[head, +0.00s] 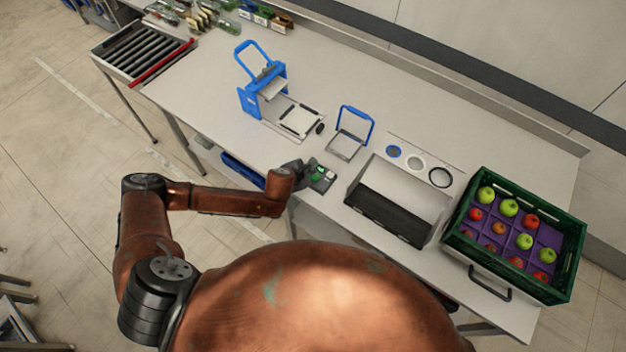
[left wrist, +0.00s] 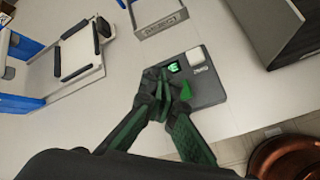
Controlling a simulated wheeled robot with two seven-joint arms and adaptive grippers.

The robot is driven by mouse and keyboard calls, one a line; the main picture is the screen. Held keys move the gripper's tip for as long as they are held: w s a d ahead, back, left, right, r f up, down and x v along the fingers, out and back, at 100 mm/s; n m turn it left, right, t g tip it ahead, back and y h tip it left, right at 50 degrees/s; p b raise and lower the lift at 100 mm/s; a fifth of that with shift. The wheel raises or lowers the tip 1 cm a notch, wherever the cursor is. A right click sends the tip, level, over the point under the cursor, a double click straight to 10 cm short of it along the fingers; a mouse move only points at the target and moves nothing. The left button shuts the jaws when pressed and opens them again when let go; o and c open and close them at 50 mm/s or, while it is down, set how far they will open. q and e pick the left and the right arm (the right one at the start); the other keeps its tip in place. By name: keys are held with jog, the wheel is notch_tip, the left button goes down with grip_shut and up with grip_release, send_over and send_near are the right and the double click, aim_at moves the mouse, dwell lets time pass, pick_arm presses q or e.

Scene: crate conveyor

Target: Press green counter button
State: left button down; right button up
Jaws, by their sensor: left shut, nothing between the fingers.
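The counter is a small dark grey box (head: 325,184) near the front edge of the table. It also shows in the left wrist view (left wrist: 208,92), with a lit green digit (left wrist: 173,67), a white button (left wrist: 197,57) and a green button (left wrist: 186,91). The green button is partly hidden by my fingers. My left gripper (head: 309,167) is shut and empty. In the left wrist view its fingertips (left wrist: 163,78) are over the counter's left side, beside the green button. I cannot tell whether they touch it. My right gripper is out of view.
Left of the counter stands a blue-framed device (head: 262,92); behind it is a smaller blue-handled stand (head: 345,146). A dark recessed bin (head: 386,212) is to the right, then a green crate (head: 568,262) of apples.

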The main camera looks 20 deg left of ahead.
aim_at(315, 173)
pick_arm(q)
jog(key=shift+f, duration=1.35)
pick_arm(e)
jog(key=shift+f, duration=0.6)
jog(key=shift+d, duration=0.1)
pick_arm(q)
jog(key=shift+f, duration=0.1)
jog(key=shift+f, duration=0.25)
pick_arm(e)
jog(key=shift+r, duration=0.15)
pick_arm(q)
jog(key=shift+f, duration=0.6)
dwell(0.4)
jog(key=shift+r+p, duration=1)
jog(key=shift+p, duration=0.05)
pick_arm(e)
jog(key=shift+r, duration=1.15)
